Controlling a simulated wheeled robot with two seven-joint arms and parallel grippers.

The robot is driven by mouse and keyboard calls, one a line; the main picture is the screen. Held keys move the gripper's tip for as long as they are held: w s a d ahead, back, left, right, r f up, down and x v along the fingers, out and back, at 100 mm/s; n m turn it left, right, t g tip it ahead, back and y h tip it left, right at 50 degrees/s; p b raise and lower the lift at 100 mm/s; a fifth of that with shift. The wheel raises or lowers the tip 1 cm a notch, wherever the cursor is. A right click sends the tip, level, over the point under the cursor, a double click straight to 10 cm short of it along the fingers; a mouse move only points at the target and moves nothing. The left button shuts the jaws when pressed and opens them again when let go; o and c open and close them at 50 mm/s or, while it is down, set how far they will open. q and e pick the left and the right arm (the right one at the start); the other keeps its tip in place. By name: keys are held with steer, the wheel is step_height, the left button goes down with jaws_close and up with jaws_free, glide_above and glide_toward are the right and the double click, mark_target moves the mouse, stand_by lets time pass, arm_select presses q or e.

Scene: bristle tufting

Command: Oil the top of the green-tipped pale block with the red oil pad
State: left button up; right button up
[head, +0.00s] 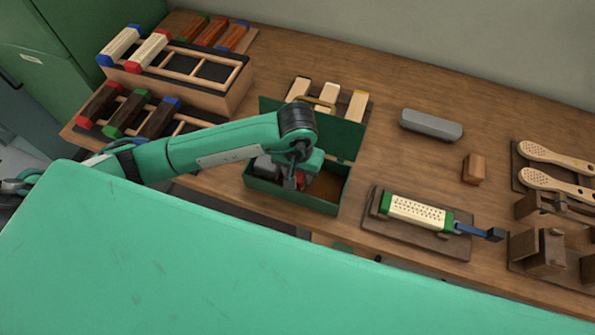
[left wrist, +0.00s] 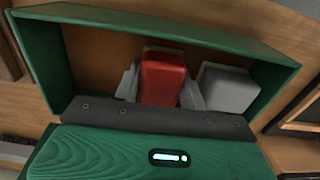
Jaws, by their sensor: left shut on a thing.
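The green-tipped pale block (head: 416,211) lies in a dark wooden holder (head: 385,240) right of centre in the head view. Its pale top is dotted with holes and both ends are green. The red oil pad (left wrist: 163,78) is inside the open green box (head: 262,190); a bit of its red shows in the head view. My left gripper (left wrist: 160,92) reaches down into the box, with grey fingers on both sides of the pad, shut on it. In the head view my arm hides most of the pad. My right gripper is in neither view.
A grey block (left wrist: 223,90) sits beside the pad in the box. The box's raised lid (head: 345,138) stands behind it. A blue-handled clamp (head: 470,229) is at the pale block's right end. A grey bar (head: 431,125) and small brown block (head: 474,168) lie beyond the holder.

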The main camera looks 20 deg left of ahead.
arm_select(q)
steer(key=shift+s, duration=0.1)
steer(key=shift+r+p, duration=0.4)
steer(key=shift+r, duration=0.3)
steer(key=shift+r+p, duration=0.9)
steer(key=shift+r, duration=1.9)
